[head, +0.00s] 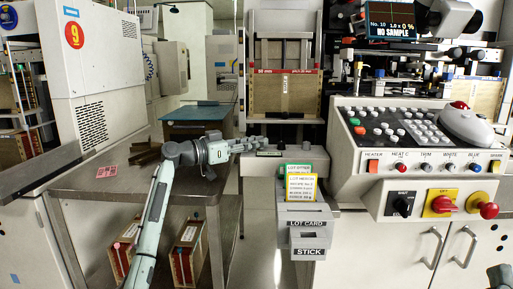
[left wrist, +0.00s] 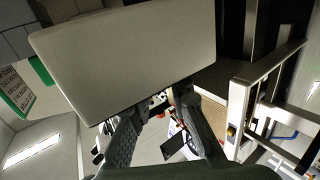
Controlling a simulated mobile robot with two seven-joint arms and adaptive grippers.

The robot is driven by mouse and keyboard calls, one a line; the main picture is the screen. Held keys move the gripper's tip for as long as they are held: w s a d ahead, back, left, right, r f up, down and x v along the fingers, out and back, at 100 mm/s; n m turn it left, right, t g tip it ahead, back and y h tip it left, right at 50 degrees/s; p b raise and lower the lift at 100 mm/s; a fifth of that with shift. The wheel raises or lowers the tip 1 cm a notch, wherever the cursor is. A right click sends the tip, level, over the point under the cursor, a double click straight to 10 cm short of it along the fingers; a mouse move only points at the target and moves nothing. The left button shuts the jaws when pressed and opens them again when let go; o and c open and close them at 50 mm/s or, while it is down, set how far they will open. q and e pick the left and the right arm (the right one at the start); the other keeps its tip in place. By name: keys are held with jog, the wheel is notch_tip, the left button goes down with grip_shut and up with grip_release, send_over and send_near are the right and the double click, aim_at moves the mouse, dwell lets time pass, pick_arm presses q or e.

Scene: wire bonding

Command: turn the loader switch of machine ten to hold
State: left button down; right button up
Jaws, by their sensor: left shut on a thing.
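My left gripper (head: 258,144) reaches in from the left to the small grey loader box (head: 318,165) left of machine ten's console. Its fingers are closed at the left part of that box, on the loader switch. The fingers hide the switch, so its setting cannot be read. In the left wrist view the two dark fingers (left wrist: 163,100) meet the edge of the pale box (left wrist: 130,58), with a small gap between them. A dark part at the bottom right corner of the head view (head: 500,277) looks like my right gripper, mostly cut off.
Green and yellow lot cards (head: 300,188) stand in a grey holder (head: 305,218) just right of my gripper. The sloped console (head: 385,180) with buttons and red knobs is farther right. A screen (head: 392,20) reads No. 10. A metal table (head: 90,182) stands at left.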

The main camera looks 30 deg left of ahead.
pick_arm(q)
jog(key=c, duration=1.4)
grip_release()
jog(key=v, duration=1.2)
